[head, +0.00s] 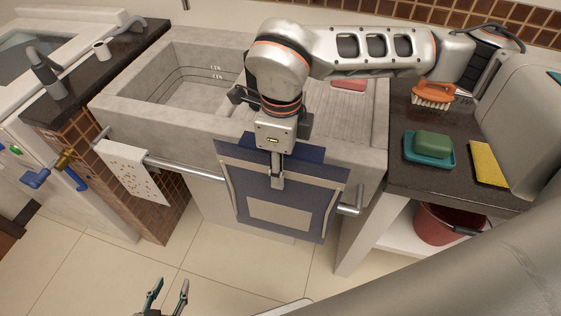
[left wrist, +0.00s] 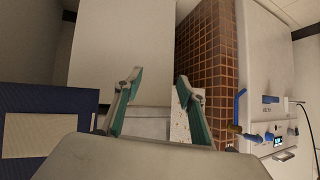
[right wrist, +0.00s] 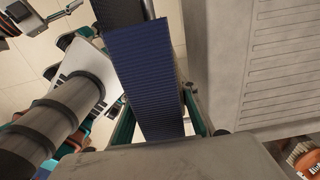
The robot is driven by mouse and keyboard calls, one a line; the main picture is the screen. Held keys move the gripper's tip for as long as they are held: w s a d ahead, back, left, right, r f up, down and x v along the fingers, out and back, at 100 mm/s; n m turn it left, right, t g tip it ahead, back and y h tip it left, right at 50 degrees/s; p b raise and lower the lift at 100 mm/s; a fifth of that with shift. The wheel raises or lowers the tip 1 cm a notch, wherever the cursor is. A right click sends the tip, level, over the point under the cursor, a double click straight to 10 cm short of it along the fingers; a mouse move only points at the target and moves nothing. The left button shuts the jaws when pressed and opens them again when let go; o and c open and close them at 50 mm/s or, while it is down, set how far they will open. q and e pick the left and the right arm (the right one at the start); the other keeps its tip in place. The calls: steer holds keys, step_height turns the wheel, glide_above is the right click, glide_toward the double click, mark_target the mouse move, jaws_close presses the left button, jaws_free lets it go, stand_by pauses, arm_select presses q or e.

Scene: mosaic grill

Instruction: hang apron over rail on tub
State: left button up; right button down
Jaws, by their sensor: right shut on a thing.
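The blue apron (head: 325,190) with a beige pocket hangs at the front of the grey stone tub (head: 130,107). It covers the middle of the metal rail (head: 185,168), which shows on both sides of it. My right gripper (head: 277,184) is shut on the apron's upper part, at the tub's front wall. In the right wrist view the blue cloth (right wrist: 150,80) runs between its fingers. How the cloth lies behind the rail is hidden. My left gripper (head: 170,285) is open and empty, low in front of the tub. The left wrist view shows the apron (left wrist: 80,103) at its left edge.
A spotted white towel (head: 125,168) hangs on the rail's left end. The right counter holds a brush (head: 432,93), a green soap (head: 432,144) on a teal dish and a yellow sponge (head: 487,163). A red bucket (head: 445,225) stands below. The floor in front is clear.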

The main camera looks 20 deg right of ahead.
steer(key=shift+f+b, duration=0.3)
steer(key=shift+f, duration=0.45)
steer(key=shift+f+b, duration=0.4)
steer(key=shift+f, duration=0.5)
steer(key=shift+f+b, duration=0.35)
steer(key=shift+f, duration=0.55)
steer(key=shift+f+b, duration=0.4)
steer(key=shift+f, duration=0.8)
steer(key=shift+f+b, duration=0.55)
steer(key=shift+f, duration=1.25)
arm_select(q)
steer(key=shift+w+a+f+b, duration=0.1)
steer(key=shift+a+f+b, duration=0.15)
steer(key=shift+f, duration=0.45)
steer(key=shift+s+a+f+b, duration=0.1)
steer(key=shift+a+f+b, duration=0.1)
steer(key=shift+f, duration=0.45)
steer(key=shift+w+a+f+b, duration=0.15)
steer(key=shift+f+b, duration=0.1)
steer(key=shift+f, duration=0.45)
arm_select(e)
steer(key=shift+f, duration=1.9)
